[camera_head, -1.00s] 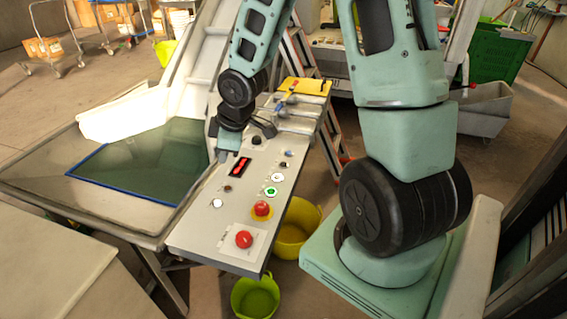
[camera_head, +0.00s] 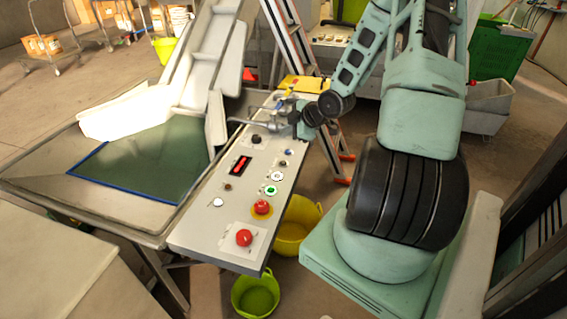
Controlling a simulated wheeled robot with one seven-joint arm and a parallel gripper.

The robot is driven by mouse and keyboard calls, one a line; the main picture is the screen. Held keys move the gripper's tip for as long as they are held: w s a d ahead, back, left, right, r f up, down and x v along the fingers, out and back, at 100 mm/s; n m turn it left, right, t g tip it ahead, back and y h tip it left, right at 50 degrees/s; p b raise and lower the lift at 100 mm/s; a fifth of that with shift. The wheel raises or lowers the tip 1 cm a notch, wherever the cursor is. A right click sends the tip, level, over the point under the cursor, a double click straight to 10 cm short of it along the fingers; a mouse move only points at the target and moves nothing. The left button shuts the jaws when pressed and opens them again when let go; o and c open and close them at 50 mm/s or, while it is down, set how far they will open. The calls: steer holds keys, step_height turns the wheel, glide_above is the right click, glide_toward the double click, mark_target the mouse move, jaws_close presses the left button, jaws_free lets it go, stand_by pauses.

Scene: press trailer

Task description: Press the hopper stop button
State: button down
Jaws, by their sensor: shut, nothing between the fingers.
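A grey control panel (camera_head: 205,232) slopes down toward me in the middle of the view. Near its front end are a red mushroom button on a white plate (camera_head: 244,237) and another red mushroom button on a yellow ring (camera_head: 262,207). Above them are a green button (camera_head: 271,189), a white-ringed button (camera_head: 278,177), a blue button (camera_head: 289,152), a black knob (camera_head: 256,139), a dark button (camera_head: 227,186) and a white button (camera_head: 217,202). Labels are too small to read. My gripper (camera_head: 293,124) is shut and empty, over the panel's far right edge, apart from the red buttons.
A red display (camera_head: 240,165) sits on the panel. A metal hopper with a dark green surface (camera_head: 145,160) adjoins its left side. A yellow bucket (camera_head: 297,228) and a lime bucket (camera_head: 255,295) stand below. An orange ladder (camera_head: 290,40) rises behind the panel.

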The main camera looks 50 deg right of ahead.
mark_target(286, 164)
steer(key=shift+f, duration=0.1)
step_height(286, 164, down, 9)
steer(key=b, duration=0.8)
stand_by(1.7)
steer(key=shift+f+b, duration=0.25)
steer(key=shift+b, duration=0.05)
steer(key=shift+f+b, duration=0.3)
steer(key=shift+f, duration=0.1)
stand_by(0.5)
steer(key=shift+r, duration=0.2)
steer(key=shift+r+p, duration=0.65)
steer(key=shift+p, duration=0.15)
steer(key=shift+r, duration=0.1)
